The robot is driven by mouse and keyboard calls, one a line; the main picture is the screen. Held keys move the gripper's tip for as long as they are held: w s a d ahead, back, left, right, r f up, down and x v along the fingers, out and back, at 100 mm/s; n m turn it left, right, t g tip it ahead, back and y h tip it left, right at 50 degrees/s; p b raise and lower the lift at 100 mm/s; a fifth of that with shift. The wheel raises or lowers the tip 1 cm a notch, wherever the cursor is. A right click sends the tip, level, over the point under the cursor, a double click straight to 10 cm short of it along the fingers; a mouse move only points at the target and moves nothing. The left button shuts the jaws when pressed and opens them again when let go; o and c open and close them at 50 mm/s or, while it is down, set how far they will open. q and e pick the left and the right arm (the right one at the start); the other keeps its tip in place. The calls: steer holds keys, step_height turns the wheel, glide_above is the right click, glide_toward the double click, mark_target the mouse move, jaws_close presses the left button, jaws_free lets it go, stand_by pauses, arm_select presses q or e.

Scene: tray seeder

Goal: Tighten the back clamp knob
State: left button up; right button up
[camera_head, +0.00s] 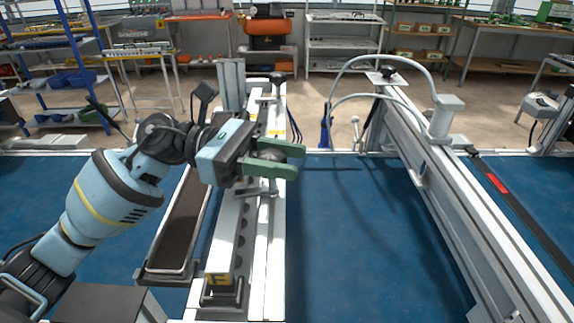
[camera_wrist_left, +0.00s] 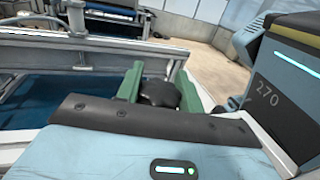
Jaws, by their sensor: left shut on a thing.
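My left gripper (camera_head: 297,161) reaches in from the left over the white rail (camera_head: 262,262). Its two green fingers are shut on a dark round clamp knob, which shows between them in the left wrist view (camera_wrist_left: 158,93). In the head view the fingers and wrist hide most of this knob. A metal clamp part shows just below the fingers. Another black knob (camera_head: 277,79) stands farther back at the far end of the same rail, apart from the gripper. I cannot tell how tight either knob is. My right gripper is not in view.
A long dark tray (camera_head: 181,225) lies left of the rail. A blue table surface (camera_head: 350,240) is clear on the right. A second rail (camera_head: 455,200) with a curved hose and a black knob (camera_head: 388,73) runs along the right. Shelves stand at the back.

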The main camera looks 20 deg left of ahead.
mark_target(259, 154)
arm_select(q)
steer(key=shift+f+m+g+b, duration=0.1)
steer(key=shift+m+g+b, duration=0.4)
steer(key=shift+g, duration=0.3)
steer(key=shift+s+m+g+b, duration=0.15)
steer(key=shift+m+g+b, duration=0.3)
steer(key=shift+g, duration=0.35)
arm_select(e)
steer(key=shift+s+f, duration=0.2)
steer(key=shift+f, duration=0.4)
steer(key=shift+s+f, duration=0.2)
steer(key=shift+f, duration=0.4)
arm_select(q)
steer(key=o, duration=1)
steer(key=a, duration=0.3)
steer(key=w+a+b, duration=0.1)
steer(key=a, duration=0.2)
steer(key=shift+w+a, duration=0.1)
steer(key=shift+a, duration=0.05)
steer(key=shift+w+a+b, duration=0.1)
steer(key=shift+a+b, duration=0.25)
steer(key=shift+a, duration=0.4)
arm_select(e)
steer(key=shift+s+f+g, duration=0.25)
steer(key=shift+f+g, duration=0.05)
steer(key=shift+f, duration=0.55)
